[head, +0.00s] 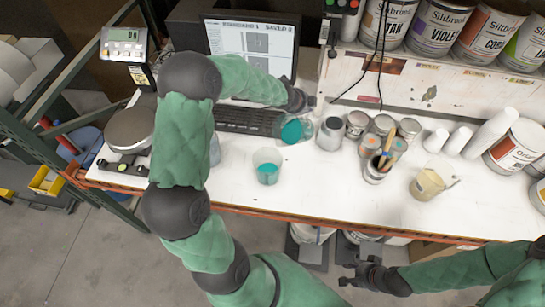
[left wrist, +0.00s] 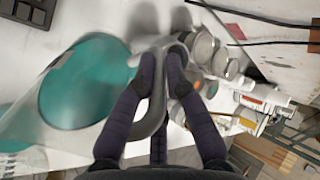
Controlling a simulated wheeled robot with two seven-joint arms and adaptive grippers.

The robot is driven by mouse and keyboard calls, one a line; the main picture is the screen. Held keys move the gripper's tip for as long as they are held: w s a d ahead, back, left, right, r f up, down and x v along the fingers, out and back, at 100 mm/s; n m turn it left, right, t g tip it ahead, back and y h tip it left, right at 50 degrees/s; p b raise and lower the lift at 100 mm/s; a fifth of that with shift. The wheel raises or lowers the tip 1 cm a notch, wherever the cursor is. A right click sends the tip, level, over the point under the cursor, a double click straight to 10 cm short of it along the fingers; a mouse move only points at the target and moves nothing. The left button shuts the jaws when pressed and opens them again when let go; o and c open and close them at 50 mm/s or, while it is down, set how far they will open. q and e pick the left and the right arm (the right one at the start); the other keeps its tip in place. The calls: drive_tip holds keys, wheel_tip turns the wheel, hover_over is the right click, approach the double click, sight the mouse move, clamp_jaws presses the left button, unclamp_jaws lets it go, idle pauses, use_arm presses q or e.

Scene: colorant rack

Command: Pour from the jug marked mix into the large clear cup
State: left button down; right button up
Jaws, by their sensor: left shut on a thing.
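A clear jug with teal liquid (head: 293,131) is at the middle of the bench, by the keyboard. It also shows large in the left wrist view (left wrist: 88,82). No mark on it is readable, and I cannot tell its exact tilt. My left gripper (left wrist: 160,62) is shut on the jug's grey handle; in the head view the arm partly hides it. The large clear cup (head: 267,167) stands upright in front and to the left of the jug, with teal liquid in its lower part. My right gripper (head: 347,273) is open and empty, off the bench's front edge.
A keyboard (head: 248,121) and monitor (head: 253,42) are behind. Metal cans (head: 331,133), a pot with brushes (head: 376,171) and a yellowish cup (head: 427,185) stand to the right. A scale (head: 130,130) is at left. Bare bench lies around the large cup.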

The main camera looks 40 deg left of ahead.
use_arm(q)
drive_tip(key=shift+s+r+t+b, duration=0.25)
drive_tip(key=shift+r+b, duration=0.2)
drive_tip(key=shift+b, duration=0.25)
drive_tip(key=shift+s+r+t+b, duration=0.15)
drive_tip(key=shift+r+t+b, duration=0.25)
drive_tip(key=shift+b, duration=0.25)
idle(0.8)
drive_tip(key=shift+s+a+r+t+b, duration=0.1)
drive_tip(key=shift+s+r+t+b, duration=0.3)
drive_tip(key=shift+r+b, duration=0.2)
drive_tip(key=shift+s+r+t+b, duration=0.35)
drive_tip(key=shift+r+b, duration=0.15)
drive_tip(key=shift+b, duration=0.15)
idle(2.5)
drive_tip(key=shift+w, duration=0.1)
